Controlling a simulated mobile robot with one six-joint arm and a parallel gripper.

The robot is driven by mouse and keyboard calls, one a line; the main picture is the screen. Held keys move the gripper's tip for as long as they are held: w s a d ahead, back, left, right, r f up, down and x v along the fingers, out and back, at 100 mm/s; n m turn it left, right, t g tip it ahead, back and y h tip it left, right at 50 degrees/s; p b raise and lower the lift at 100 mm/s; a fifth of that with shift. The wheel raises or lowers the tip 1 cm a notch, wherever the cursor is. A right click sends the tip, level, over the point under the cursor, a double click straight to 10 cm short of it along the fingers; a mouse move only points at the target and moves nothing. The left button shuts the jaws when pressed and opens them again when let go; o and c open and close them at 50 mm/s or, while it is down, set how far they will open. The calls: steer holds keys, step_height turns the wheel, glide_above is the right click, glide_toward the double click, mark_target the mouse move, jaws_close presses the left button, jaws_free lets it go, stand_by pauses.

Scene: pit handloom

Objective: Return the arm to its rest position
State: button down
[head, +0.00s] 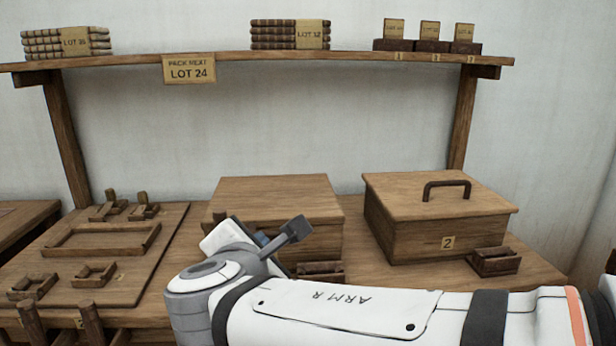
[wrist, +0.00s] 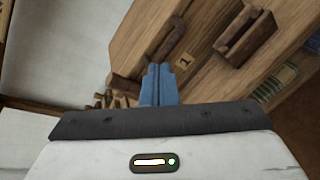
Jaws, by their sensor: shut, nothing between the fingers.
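My arm (head: 345,310) stretches across the bottom of the head view, in front of the bench. Its wrist end is bent up in front of the left wooden box. My gripper (wrist: 158,70) shows in the wrist view as two blue fingers pressed together, with nothing between them. In the head view its fingers are mostly hidden behind the arm. In the wrist view a wooden box (wrist: 145,45) with a dark handle and a tag reading 1 lies beyond the fingertips. I cannot tell the exact gap to it.
A lidded box tagged 2 (head: 435,230) stands right, a slotted block (head: 494,261) before it. The left box (head: 275,190) is partly covered by my arm. A board (head: 150,270) with wooden frames lies left. A shelf (head: 350,57) above holds cloth stacks and small cards.

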steer(key=s+d+r+m+g+h+p, duration=0.15)
steer(key=d+m+g+p, duration=0.25)
steer(key=d+m+p, duration=0.4)
steer(key=d+r+m+g+h+p, duration=0.25)
steer(key=d+m+p, duration=0.2)
steer(key=d, duration=0.55)
steer(key=s+d+r+m+g+y+p, duration=0.4)
steer(key=s+d+r+m+g+p, duration=0.1)
steer(key=m+p, duration=0.9)
steer(key=s+d+r+p, duration=0.1)
steer(key=s+r, duration=0.1)
steer(key=s, duration=0.1)
steer(key=shift+s+d, duration=0.25)
